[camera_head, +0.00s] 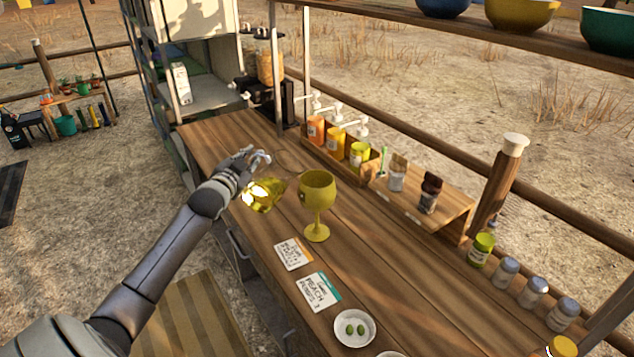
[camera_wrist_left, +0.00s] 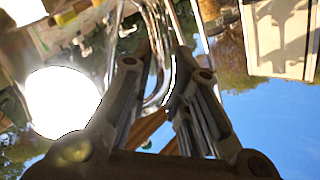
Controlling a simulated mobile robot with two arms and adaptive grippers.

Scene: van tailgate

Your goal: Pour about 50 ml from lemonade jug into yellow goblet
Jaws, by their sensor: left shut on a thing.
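The yellow goblet (camera_head: 317,190) stands upright on the wooden counter (camera_head: 390,265). My left gripper (camera_head: 258,158) is shut on the lemonade jug (camera_head: 264,195), to the left of the goblet. The jug is clear with yellow lemonade in it and looks strongly tilted towards the goblet; its rim is hard to make out. I cannot tell whether liquid is flowing or touching the goblet's bowl. In the left wrist view clear glass, part of the jug (camera_wrist_left: 165,85), runs between the fingers (camera_wrist_left: 160,100). My right gripper is out of view.
Several jars (camera_head: 506,271) stand at the right. A coffee machine (camera_head: 262,92) is at the back left.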

